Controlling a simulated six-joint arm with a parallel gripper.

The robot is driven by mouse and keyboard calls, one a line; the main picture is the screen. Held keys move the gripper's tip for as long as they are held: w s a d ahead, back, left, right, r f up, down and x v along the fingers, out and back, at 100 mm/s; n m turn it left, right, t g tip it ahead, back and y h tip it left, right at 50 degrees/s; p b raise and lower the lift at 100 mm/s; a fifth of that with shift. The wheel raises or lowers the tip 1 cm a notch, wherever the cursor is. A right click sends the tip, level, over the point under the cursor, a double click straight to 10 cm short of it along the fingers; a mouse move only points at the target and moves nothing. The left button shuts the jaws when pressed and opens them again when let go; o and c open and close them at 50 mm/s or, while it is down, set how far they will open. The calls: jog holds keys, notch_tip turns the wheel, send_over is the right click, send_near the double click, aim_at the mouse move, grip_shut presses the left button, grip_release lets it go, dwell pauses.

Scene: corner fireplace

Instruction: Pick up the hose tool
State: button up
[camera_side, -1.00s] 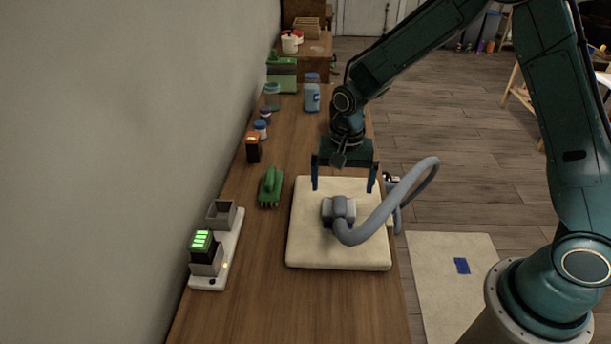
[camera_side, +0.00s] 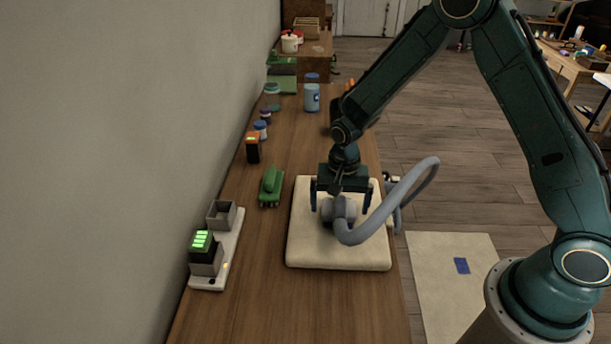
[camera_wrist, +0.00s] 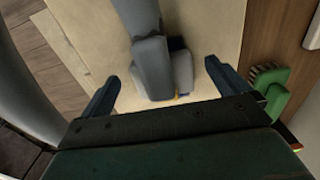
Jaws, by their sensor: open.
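The hose tool (camera_side: 341,212) is a grey head with a thick, curved grey hose (camera_side: 385,215) rising to the right and looping back. It rests on a cream square pad (camera_side: 310,252) on the bench. My gripper (camera_side: 339,207) is open and low over the pad, with one finger on each side of the tool head. In the wrist view the grey tool head (camera_wrist: 153,68) lies between the two spread fingers of my gripper (camera_wrist: 163,85), with gaps on both sides. Part of the head is hidden behind my gripper in the side view.
A green brush-like tool (camera_side: 270,187) lies left of the pad; it also shows in the wrist view (camera_wrist: 272,92). A battery charger (camera_side: 229,250) sits at the front left. Several jars and a blue can (camera_side: 311,98) stand farther back. The wall runs along the left.

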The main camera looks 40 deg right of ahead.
aim_at(340, 198)
jog(key=shift+f, duration=1.05)
jog(key=c, duration=1.3)
jog(key=shift+o, duration=0.2)
jog(key=shift+r, duration=0.15)
notch_tip(340, 198, up, 20)
